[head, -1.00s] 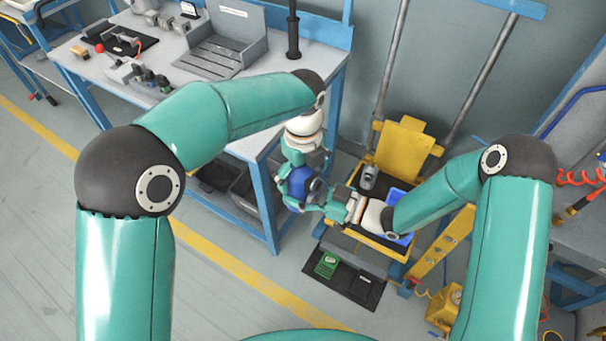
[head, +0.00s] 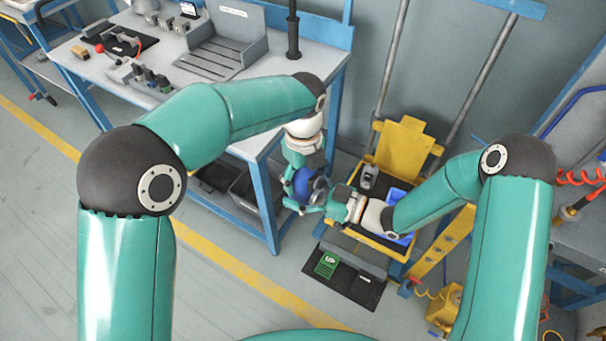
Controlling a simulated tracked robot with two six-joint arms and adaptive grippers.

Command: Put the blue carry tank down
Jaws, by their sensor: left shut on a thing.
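The blue carry tank (head: 303,184) hangs below the end of my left arm, in front of the blue-legged bench. It is small in the picture and partly covered by the grippers. My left gripper (head: 297,172) is shut on it from above. My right gripper (head: 316,201) reaches in from the right and sits close against the tank's lower right side. Its fingers overlap the tank, so I cannot tell whether they touch it or how far they are open.
A yellow lift platform (head: 356,232) stands right of the tank, with a grey item (head: 369,177) and a blue piece (head: 397,197) on it. A black pedal plate with a green UP pad (head: 326,265) lies in front. The bench (head: 262,65) holds tools; bare floor is at left.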

